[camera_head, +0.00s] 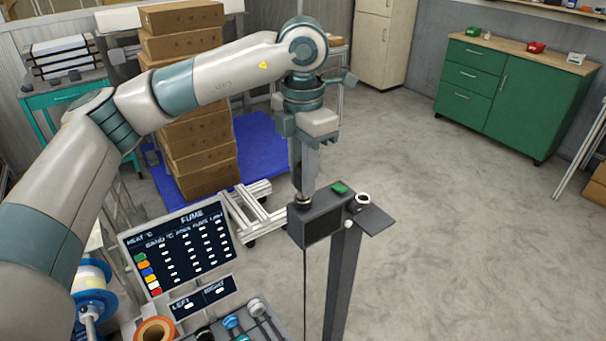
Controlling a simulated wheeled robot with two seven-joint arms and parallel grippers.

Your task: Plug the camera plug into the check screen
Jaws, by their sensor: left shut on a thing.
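The check screen (323,228) is a small dark grey box with a dark front panel, on top of a grey post (343,285). My left gripper (303,190) points straight down at the left end of the box's top and is shut on the camera plug (303,200). Only a small dark part of the plug shows below the fingertips. It appears at the top left edge of the box; I cannot tell whether it is seated. A thin black cable (305,280) hangs down below the box's left side. My right gripper is not in view.
A green piece (339,187) and a white-topped round part (362,199) sit on the box, with a flat dark plate (371,219) at its right. A FUME sign board (178,248) stands left. Stacked cartons (200,150) are behind. The floor to the right is clear.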

